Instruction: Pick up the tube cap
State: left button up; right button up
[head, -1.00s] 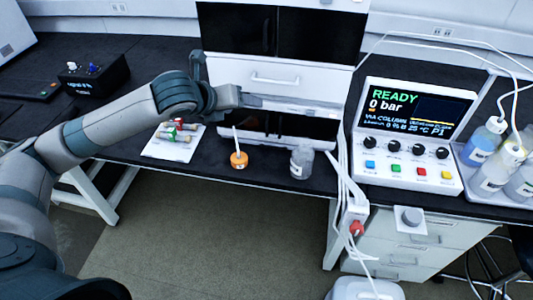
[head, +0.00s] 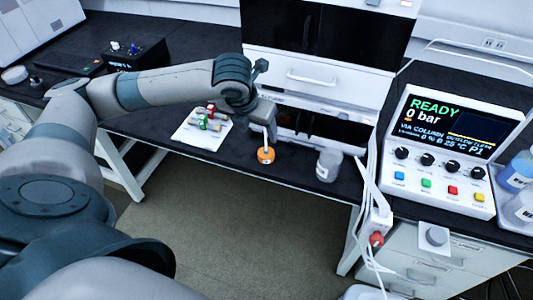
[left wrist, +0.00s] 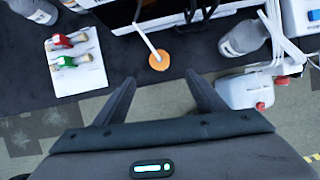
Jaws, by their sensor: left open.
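The orange tube cap (head: 266,155), with a thin white tube rising from it, sits near the front edge of the black bench. It also shows in the left wrist view (left wrist: 158,62), just beyond the fingertips. My left gripper (head: 263,117) is above the bench by the cap, partly overlapping the white tube in the head view. In the left wrist view my left gripper (left wrist: 161,78) has its fingers spread apart with nothing between them. The cap and the fingers look apart. My right gripper is not in view.
A white card with small red and green capped columns (head: 203,128) lies left of the cap. A clear bottle (head: 328,165) stands to its right. White instrument drawers (head: 310,82) rise behind. A control panel (head: 440,150) and white tubing are further right.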

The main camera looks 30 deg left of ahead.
pick_arm(q)
send_over(266, 153)
jog(key=s, duration=0.2)
jog(key=f, duration=0.4)
jog(key=f+p, duration=0.1)
jog(key=f, duration=0.4)
jog(key=shift+s+d, duration=0.15)
jog(key=shift+d, duration=0.05)
jog(key=shift+w+f, duration=0.2)
jog(key=shift+f, duration=0.15)
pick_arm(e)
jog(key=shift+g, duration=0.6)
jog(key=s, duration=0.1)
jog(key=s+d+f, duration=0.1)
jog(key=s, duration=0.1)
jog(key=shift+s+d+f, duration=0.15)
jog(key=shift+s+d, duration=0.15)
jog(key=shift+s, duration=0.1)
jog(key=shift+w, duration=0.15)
